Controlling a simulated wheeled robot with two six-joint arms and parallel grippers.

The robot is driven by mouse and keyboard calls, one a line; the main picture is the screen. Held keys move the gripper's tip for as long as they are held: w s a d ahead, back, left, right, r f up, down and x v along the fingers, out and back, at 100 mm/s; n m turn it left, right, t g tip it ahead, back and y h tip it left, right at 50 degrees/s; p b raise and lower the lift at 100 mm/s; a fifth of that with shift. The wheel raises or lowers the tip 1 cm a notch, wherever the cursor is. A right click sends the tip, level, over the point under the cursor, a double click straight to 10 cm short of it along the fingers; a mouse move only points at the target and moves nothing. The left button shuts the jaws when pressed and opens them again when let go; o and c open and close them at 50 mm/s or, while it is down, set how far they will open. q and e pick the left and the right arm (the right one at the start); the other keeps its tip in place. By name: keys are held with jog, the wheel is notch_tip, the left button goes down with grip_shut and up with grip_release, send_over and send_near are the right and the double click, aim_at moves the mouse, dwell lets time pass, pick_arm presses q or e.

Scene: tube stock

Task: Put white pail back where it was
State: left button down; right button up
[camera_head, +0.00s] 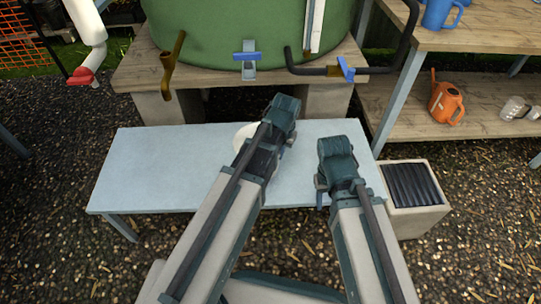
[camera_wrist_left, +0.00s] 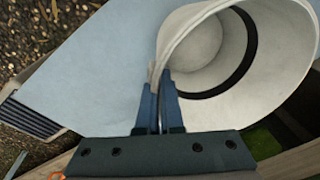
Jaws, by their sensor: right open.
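The white pail (camera_wrist_left: 200,45) fills the upper right of the left wrist view, its open mouth and a dark ring inside showing. My left gripper (camera_wrist_left: 160,85) is shut on the pail's rim. In the head view only a white part of the pail (camera_head: 243,136) shows behind my left gripper (camera_head: 281,112), over the pale blue table (camera_head: 150,170). I cannot tell whether the pail touches the table. My right gripper (camera_head: 322,190) is over the table's right part, apart from the pail; its fingers are mostly hidden by its wrist.
A green tank (camera_head: 245,25) with several taps stands on a wooden stand (camera_head: 140,70) behind the table. A box with a dark ribbed top (camera_head: 408,185) stands at the table's right. The table's left part is clear.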

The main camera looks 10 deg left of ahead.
pick_arm(q)
jog(key=shift+f+b, duration=1.75)
jog(key=shift+f, duration=0.05)
jog(key=shift+f, duration=0.15)
jog(key=c, duration=1.1)
grip_release()
notch_tip(320, 180, up, 12)
jog(key=s+d+p, duration=0.1)
jog(key=p, duration=1.1)
jog(key=shift+m+g+y, duration=0.3)
jog(key=shift+m+g, duration=0.5)
jog(key=s+d, duration=0.1)
jog(key=s, duration=0.3)
jog(key=s+d, duration=0.1)
jog(key=s, duration=0.4)
jog(key=s+d, duration=0.2)
jog(key=s, duration=0.2)
jog(key=shift+s, duration=0.25)
